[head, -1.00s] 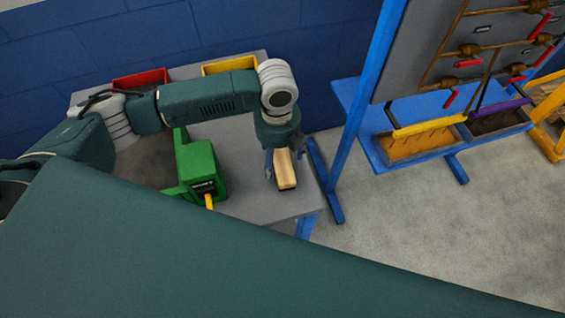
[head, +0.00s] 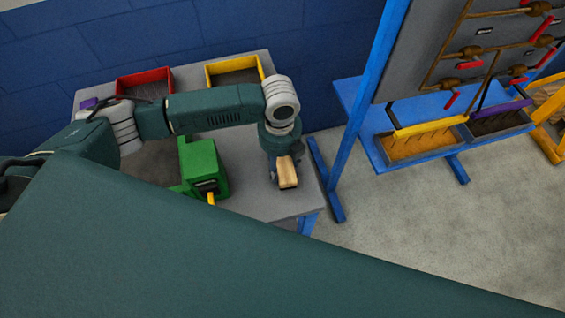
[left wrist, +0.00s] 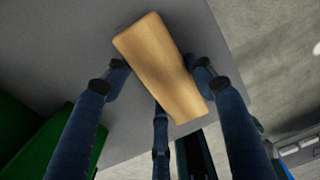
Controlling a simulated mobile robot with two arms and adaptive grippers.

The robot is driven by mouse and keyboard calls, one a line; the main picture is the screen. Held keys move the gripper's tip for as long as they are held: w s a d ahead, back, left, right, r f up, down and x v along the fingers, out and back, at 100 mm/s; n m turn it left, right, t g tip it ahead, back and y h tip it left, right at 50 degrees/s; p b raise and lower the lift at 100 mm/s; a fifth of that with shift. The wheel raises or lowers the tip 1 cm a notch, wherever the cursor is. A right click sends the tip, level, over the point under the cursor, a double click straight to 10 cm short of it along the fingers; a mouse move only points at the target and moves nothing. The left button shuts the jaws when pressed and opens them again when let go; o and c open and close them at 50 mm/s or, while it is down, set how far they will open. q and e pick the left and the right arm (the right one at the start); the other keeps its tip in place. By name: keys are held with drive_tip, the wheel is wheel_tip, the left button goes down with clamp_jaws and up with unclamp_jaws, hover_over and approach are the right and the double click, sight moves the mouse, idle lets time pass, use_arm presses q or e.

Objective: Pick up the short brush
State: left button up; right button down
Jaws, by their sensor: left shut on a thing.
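The short brush (head: 287,173) shows as a light wooden block at the front right of the grey table. My left gripper (head: 282,168) comes down over it from above and is shut on it. In the left wrist view the brush's wooden top (left wrist: 158,62) lies tilted between the dark blue fingers of my left gripper (left wrist: 160,72), with one finger on each side. The underside is mostly hidden. I cannot tell whether the brush still touches the table. My right gripper is not in view.
A green machine (head: 204,165) with a yellow strip stands left of the brush on the table (head: 252,205). A red bin (head: 145,82) and a yellow bin (head: 235,70) stand at the back. A blue-framed panel stand (head: 362,110) is to the right, with trays (head: 412,146).

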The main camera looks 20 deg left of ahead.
sight(281, 162)
use_arm(q)
drive_tip(key=shift+r, duration=0.15)
wheel_tip(281, 162, up, 20)
drive_tip(key=shift+f+b, duration=0.1)
drive_tip(key=shift+b, duration=1.1)
drive_tip(key=shift+c, duration=0.2)
drive_tip(key=o, duration=0.5)
drive_tip(key=shift+c, duration=1.4)
